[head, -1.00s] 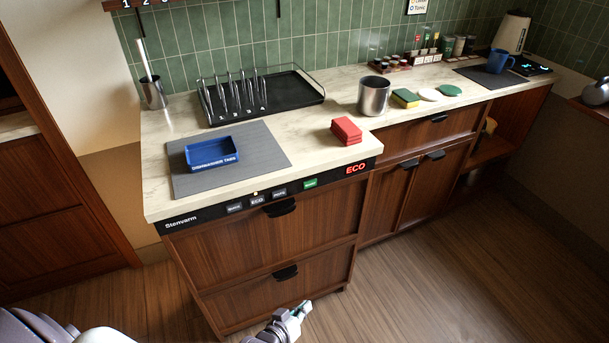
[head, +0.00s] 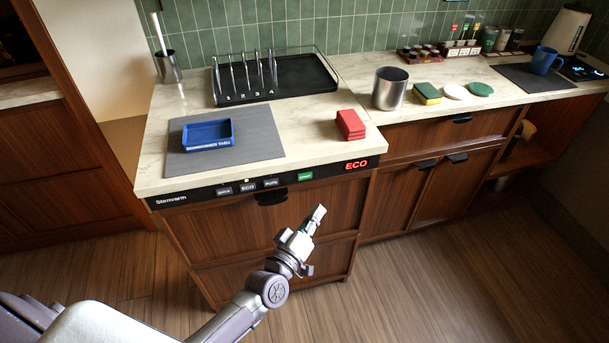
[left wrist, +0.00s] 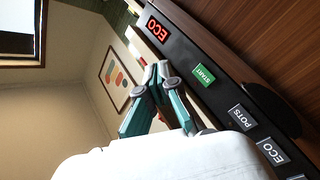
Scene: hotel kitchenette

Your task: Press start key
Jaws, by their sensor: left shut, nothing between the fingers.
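The green start key (head: 305,177) sits on the black control strip (head: 330,170) along the counter's front edge, just left of the red ECO display (head: 356,164). In the left wrist view the start key (left wrist: 203,76) shows beyond the fingers, to their right. My left gripper (head: 318,213) is in front of the dishwasher front, below the strip and a little right of the key. Its fingers (left wrist: 160,100) are shut with nothing between them and look apart from the key. My right gripper is not in view.
Other keys, quick, ECO (head: 248,187) and pots (head: 270,183), lie left of the start key. A black handle (head: 272,198) sticks out below the strip. Floor in front is clear.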

